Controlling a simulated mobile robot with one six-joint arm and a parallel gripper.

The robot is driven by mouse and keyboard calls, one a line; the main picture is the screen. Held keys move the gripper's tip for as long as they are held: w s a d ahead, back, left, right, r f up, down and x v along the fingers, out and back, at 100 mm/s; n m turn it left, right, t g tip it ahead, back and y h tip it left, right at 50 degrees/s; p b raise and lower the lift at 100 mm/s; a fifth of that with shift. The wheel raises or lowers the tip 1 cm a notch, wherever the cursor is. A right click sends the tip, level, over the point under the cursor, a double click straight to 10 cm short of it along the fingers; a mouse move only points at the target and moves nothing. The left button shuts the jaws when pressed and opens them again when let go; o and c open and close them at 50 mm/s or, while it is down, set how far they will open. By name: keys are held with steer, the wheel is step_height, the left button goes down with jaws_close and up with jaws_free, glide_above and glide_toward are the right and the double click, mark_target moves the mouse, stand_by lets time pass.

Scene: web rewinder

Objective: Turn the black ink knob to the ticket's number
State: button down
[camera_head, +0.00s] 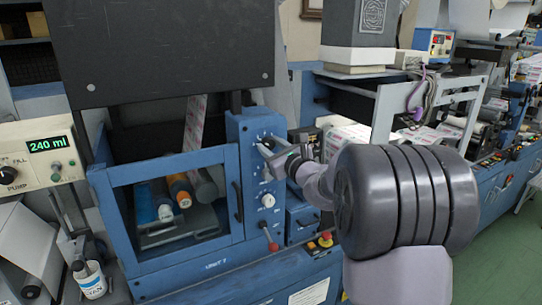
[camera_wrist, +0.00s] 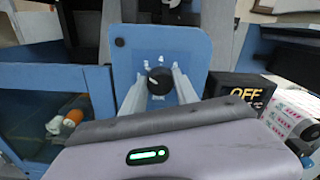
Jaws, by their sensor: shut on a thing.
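I cannot make out a ticket with a readable number.
Below is a white knob (camera_head: 268,200) and a red-ended lever (camera_head: 273,246). A black handle (camera_head: 238,200) is on the panel's left. A pump display (camera_head: 51,144) reads 240 ml at far left. A black box reading OFF (camera_wrist: 242,93) is right of my fingers.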

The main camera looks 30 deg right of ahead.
steer(key=n+b, duration=0.1)
steer(key=b, duration=0.1)
steer(key=n+b, duration=0.1)
steer(key=n, duration=0.1)
steer(key=shift+f+b, duration=0.25)
steer(key=shift+b, duration=0.15)
steer(key=shift+r+n+b, duration=0.1)
steer(key=shift+n+b, duration=0.6)
steer(key=shift+b, duration=0.3)
steer(key=shift+r, duration=0.1)
steer(key=c, duration=0.9)
jaws_free()
steer(key=shift+c, duration=0.2)
steer(key=shift+s, duration=0.1)
steer(key=s, duration=1.7)
steer(key=shift+s+d+p, duration=0.15)
steer(key=shift+d+p, duration=0.1)
steer(key=shift+p, duration=0.2)
